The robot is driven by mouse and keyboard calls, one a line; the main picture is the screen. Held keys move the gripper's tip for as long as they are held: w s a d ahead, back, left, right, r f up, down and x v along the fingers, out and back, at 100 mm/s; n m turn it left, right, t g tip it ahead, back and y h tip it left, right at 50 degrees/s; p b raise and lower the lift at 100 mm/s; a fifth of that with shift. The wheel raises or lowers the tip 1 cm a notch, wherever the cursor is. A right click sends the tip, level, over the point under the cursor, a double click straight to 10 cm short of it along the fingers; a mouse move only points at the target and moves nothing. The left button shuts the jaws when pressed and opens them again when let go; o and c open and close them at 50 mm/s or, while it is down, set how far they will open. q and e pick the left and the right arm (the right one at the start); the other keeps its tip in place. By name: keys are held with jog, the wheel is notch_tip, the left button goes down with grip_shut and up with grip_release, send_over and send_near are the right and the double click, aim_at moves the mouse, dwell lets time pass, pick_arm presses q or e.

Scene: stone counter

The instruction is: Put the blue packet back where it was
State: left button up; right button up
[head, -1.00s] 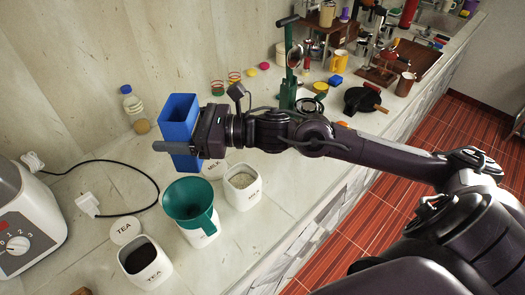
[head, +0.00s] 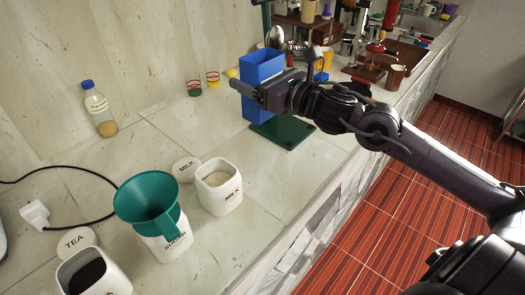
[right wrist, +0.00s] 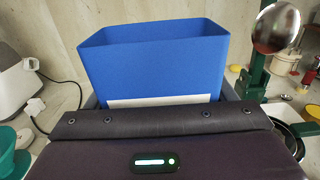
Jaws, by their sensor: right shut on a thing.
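The blue packet (head: 262,66) is an open-topped, upright blue box in the head view. My right gripper (head: 256,92) is shut on it, one finger across its front face. In the right wrist view the packet (right wrist: 155,65) stands upright between the jaws, with a pale band low on its near side. In the head view its lower end overlaps the dark green base (head: 284,131) of a stand. I cannot tell whether it touches that base or the counter. My left gripper is not in view.
A teal funnel (head: 146,200) sits on a white canister, beside an open MILK canister (head: 219,187) and a TEA canister (head: 95,272). A bottle (head: 99,110) stands by the wall. A steel disc (right wrist: 276,28) is close on the right.

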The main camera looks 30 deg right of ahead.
notch_tip(320, 180, down, 17)
jog(key=shift+r, duration=0.1)
dwell(0.3)
jog(key=shift+f, duration=0.2)
jog(key=o, duration=1.2)
jog(key=shift+r, duration=0.1)
jog(key=shift+r, duration=0.15)
jog(key=shift+p+v, duration=0.5)
jog(key=shift+v, duration=5.5)
